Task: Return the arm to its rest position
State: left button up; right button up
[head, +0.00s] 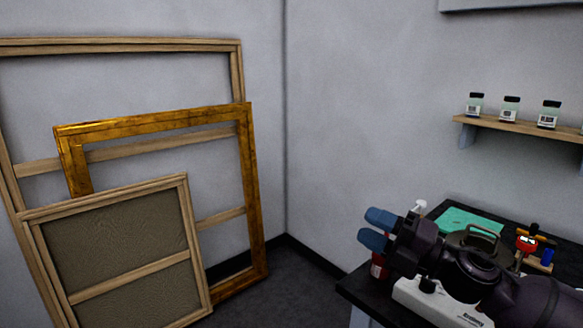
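My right arm comes in from the lower right. Its gripper (377,229) has blue fingertips that point left, above the left end of the dark worktable (354,285). My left gripper and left arm are not in view. A gilt frame (252,190) leans against the wall at the left, apart from my gripper.
A large bare wooden frame (120,45) and a smaller canvas-backed one (110,230) lean with it. My arm partly hides a white device (410,296), a red container (378,268) and a green mat (465,220) on the worktable. Several jars (510,108) stand on a wall shelf (520,127).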

jog(key=s+d+f+m+t+h, duration=0.1)
jog(key=d+f+m+t+h, duration=0.2)
jog(key=f+m, duration=0.4)
jog(key=s+d+f+m+t+h, duration=0.1)
jog(key=d+f+m+h, duration=0.2)
jog(key=f+m+h, duration=0.3)
jog(key=s+d+f+m+t+h, duration=0.2)
jog(key=d+f+m+h, duration=0.15)
jog(key=f+m, duration=0.45)
jog(key=s+d+f+m+g+h, duration=0.1)
jog(key=s+f+m+g+h, duration=0.1)
jog(key=s+f, duration=0.7)
jog(key=s+d+f+m+g+h, duration=0.2)
jog(key=s+f+m, duration=0.4)
jog(key=s+f, duration=0.4)
jog(key=s+g+h, duration=0.1)
jog(key=s+g, duration=0.1)
jog(key=s, duration=0.1)
jog(key=shift+s+d+f+m, duration=0.25)
jog(key=shift+s+d+m, duration=0.05)
jog(key=shift+s, duration=0.1)
